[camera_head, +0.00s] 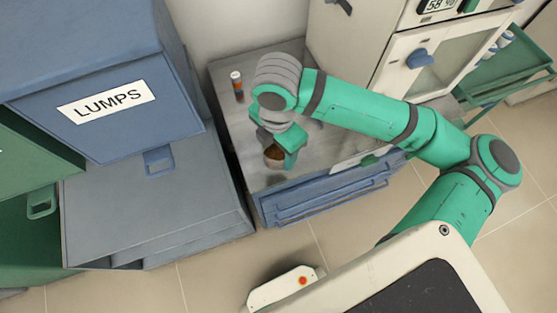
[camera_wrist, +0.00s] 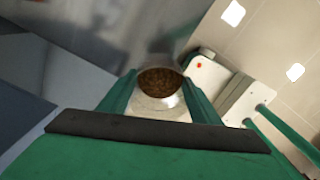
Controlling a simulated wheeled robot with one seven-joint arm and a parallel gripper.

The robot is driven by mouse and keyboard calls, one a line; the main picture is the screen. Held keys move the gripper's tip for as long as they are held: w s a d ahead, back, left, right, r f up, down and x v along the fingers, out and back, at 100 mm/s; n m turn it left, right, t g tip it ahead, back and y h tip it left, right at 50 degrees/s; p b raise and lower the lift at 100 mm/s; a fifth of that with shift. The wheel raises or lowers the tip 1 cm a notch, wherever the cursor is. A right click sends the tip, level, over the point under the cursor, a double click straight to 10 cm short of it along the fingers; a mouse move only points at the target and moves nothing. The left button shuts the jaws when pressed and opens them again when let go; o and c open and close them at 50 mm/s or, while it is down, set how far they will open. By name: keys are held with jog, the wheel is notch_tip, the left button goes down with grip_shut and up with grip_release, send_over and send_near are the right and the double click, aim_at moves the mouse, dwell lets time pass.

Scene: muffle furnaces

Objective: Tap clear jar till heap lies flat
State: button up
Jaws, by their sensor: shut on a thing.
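A clear jar with brown granular stuff in it shows between the fingers of my gripper (camera_wrist: 160,98) in the wrist view. The brown heap (camera_wrist: 161,82) fills the part of the jar towards its far end; whether its top is level is too small to tell. In the head view my green gripper (camera_head: 283,157) is shut on the jar (camera_head: 273,157), over the front part of the grey worktop (camera_head: 237,125). My gripper hides part of the jar. I cannot tell whether the jar's base touches the worktop.
A small orange-and-dark tube (camera_head: 236,84) stands at the worktop's back left. A blue cabinet labelled LUMPS (camera_head: 115,110) is at the left, with an open grey drawer (camera_head: 160,205) below. A white furnace (camera_head: 400,60) stands behind my arm, with a green tray (camera_head: 510,65) at right.

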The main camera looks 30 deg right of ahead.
jog(key=shift+w+d+f, duration=0.7)
jog(key=shift+w+f, duration=0.55)
jog(key=shift+w, duration=0.35)
jog(key=shift+w+d+f, duration=0.65)
jog(key=shift+w+f, duration=0.6)
jog(key=shift+w, duration=0.35)
jog(key=shift+w+d+f, duration=0.7)
jog(key=shift+w+f, duration=0.55)
jog(key=shift+w, duration=0.35)
notch_tip(320, 180, down, 3)
jog(key=shift+c, duration=0.4)
jog(key=shift+r, duration=0.1)
jog(key=shift+r, duration=1.7)
